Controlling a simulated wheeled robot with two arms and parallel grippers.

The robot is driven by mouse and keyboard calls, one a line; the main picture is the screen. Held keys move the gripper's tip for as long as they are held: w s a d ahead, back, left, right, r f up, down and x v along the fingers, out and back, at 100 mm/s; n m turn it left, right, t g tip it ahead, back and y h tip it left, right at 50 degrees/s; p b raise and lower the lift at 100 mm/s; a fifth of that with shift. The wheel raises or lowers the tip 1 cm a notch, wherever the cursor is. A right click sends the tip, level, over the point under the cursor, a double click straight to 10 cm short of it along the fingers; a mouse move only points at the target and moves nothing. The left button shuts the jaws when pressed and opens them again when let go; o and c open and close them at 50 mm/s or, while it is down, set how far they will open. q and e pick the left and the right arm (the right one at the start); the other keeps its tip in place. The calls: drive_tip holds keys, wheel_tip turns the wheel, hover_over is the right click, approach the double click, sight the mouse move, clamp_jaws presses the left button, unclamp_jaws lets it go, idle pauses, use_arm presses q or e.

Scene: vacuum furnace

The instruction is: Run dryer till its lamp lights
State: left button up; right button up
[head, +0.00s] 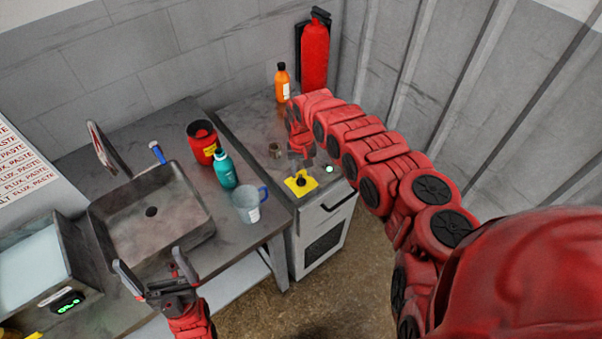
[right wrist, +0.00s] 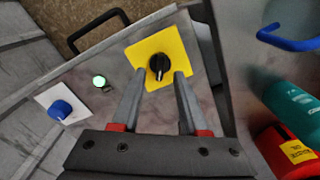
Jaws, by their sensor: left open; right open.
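The dryer is a grey cabinet (head: 318,238) with a black knob (head: 300,181) on a yellow plate (head: 311,185). Its small round lamp (head: 329,169) glows pale green, also in the right wrist view (right wrist: 99,81). My right gripper (head: 301,162) is open just above the knob. In the right wrist view its fingertips (right wrist: 160,76) point at the black knob (right wrist: 159,64), one to each side; I cannot tell whether they touch it. A blue knob (right wrist: 60,109) sits on a white plate beside the lamp. My left gripper (head: 151,266) is open and empty by the sink's front edge.
On the bench stand a sink (head: 150,211), a red can (head: 202,142), a teal bottle (head: 225,171) and a clear jug (head: 247,205) with a blue handle. An orange bottle (head: 282,83) and a red extinguisher (head: 314,55) are behind. The floor right of the dryer is clear.

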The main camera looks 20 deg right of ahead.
sight(301, 180)
drive_tip(key=shift+a+f, duration=0.15)
drive_tip(key=shift+f, duration=1.25)
clamp_jaws()
